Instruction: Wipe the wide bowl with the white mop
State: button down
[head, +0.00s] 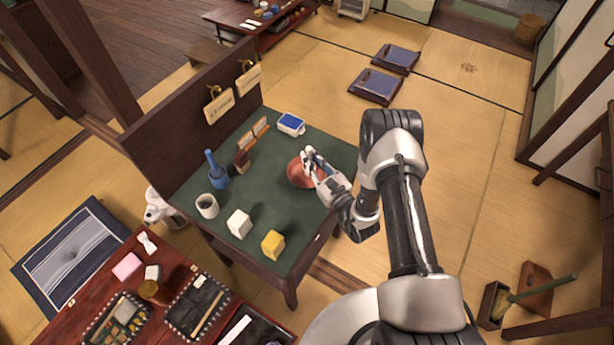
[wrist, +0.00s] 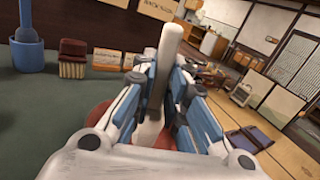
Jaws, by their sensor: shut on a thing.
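The wide bowl (head: 296,179), reddish-brown, stands on the green-topped table toward its right side; in the wrist view a red part of it (wrist: 98,116) shows behind my fingers. My gripper (head: 310,158) is over the bowl, its fingers shut on the white mop. In the wrist view, the mop's pale handle (wrist: 170,50) stands up, slightly tilted, between the fingertips (wrist: 160,88). The mop's lower end is hidden by my gripper, so I cannot tell whether it touches the bowl.
The green tabletop (head: 252,190) also holds a blue mortar with a pestle (head: 216,175), a white cup (head: 207,206), a white block (head: 239,223), a yellow block (head: 272,243), a brush (head: 242,161) and a blue-and-white box (head: 291,124). A brown panel (head: 190,125) edges the back.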

jog(key=n+g+y+b, duration=0.2)
jog(key=y, duration=0.1)
jog(key=n+g+y+b, duration=0.1)
jog(key=n+g+y, duration=0.1)
jog(key=shift+w+f+b, duration=0.2)
jog(key=shift+f+b, duration=0.05)
jog(key=shift+b, duration=0.1)
jog(key=n+g+y+b, duration=0.1)
jog(key=n+g+b, duration=0.1)
jog(key=n+g+y+b, duration=0.1)
jog(key=g+b, duration=0.2)
jog(key=n+g+y+b, duration=0.2)
jog(key=g, duration=0.1)
jog(key=shift+a+f+n+b, duration=0.15)
jog(key=shift+a+n+b, duration=0.15)
jog(key=shift+r+n+g+p, duration=0.25)
jog(key=shift+n+g+p, duration=0.15)
jog(key=shift+g, duration=0.4)
jog(key=shift+a+r+n+g, duration=0.15)
jog(key=shift+n+g, duration=0.75)
jog(key=shift+g, duration=0.6)
